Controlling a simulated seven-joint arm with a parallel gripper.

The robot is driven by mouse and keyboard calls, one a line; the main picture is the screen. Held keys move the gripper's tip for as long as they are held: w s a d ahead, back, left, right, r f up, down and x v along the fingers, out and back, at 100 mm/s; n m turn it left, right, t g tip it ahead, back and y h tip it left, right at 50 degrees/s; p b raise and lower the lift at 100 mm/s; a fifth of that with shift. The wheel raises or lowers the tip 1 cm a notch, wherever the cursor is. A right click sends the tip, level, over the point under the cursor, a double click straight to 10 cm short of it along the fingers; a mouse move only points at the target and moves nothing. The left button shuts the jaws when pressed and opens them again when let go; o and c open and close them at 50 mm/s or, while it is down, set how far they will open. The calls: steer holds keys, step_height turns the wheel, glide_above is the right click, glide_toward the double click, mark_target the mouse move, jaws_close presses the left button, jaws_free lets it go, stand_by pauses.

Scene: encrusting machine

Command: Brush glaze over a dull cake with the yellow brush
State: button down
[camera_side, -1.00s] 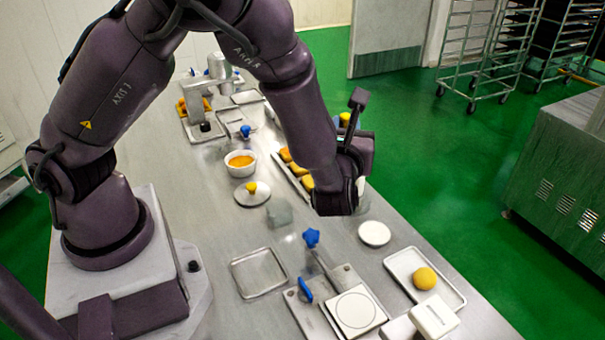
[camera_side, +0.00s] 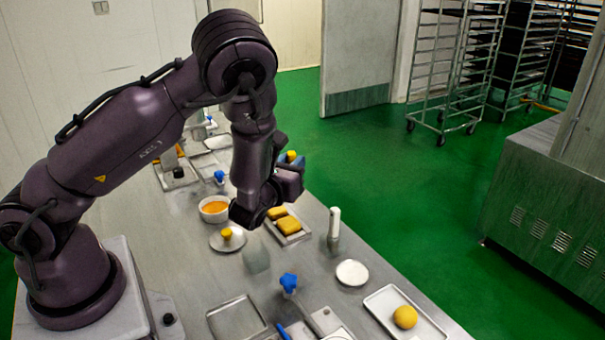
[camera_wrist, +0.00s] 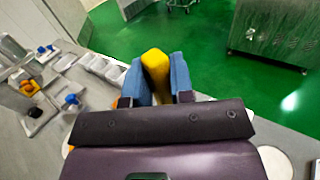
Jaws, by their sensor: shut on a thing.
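My gripper (camera_side: 291,163) is above the far half of the steel table. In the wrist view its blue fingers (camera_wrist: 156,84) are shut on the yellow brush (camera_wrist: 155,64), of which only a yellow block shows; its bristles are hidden. In the side view a small yellow bit of the brush (camera_side: 291,155) shows between the fingers. Yellow cakes (camera_side: 287,227) lie on a tray (camera_side: 299,237) below my wrist, partly covered by it; I cannot tell which is dull. A white bowl of orange glaze (camera_side: 214,208) stands left of them.
A round lid with a yellow knob (camera_side: 227,234) lies near the bowl. A white upright tool (camera_side: 334,226) stands right of the cakes. A white disc (camera_side: 352,273) and a tray with a yellow ball (camera_side: 405,317) are nearer. A blue-knobbed fixture (camera_side: 289,282) stands in front.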

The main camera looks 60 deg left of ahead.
steer(key=shift+f, duration=3.75)
steer(key=shift+a, duration=2.65)
steer(key=shift+m+h, duration=0.3)
steer(key=shift+h, duration=0.1)
steer(key=d, duration=0.6)
steer(key=shift+s+r, duration=0.15)
steer(key=shift+r, duration=0.25)
steer(key=shift+s+a, duration=0.1)
steer(key=shift+a, duration=2.9)
steer(key=shift+d, duration=3.05)
steer(key=shift+a, duration=0.1)
steer(key=shift+r, duration=3.3)
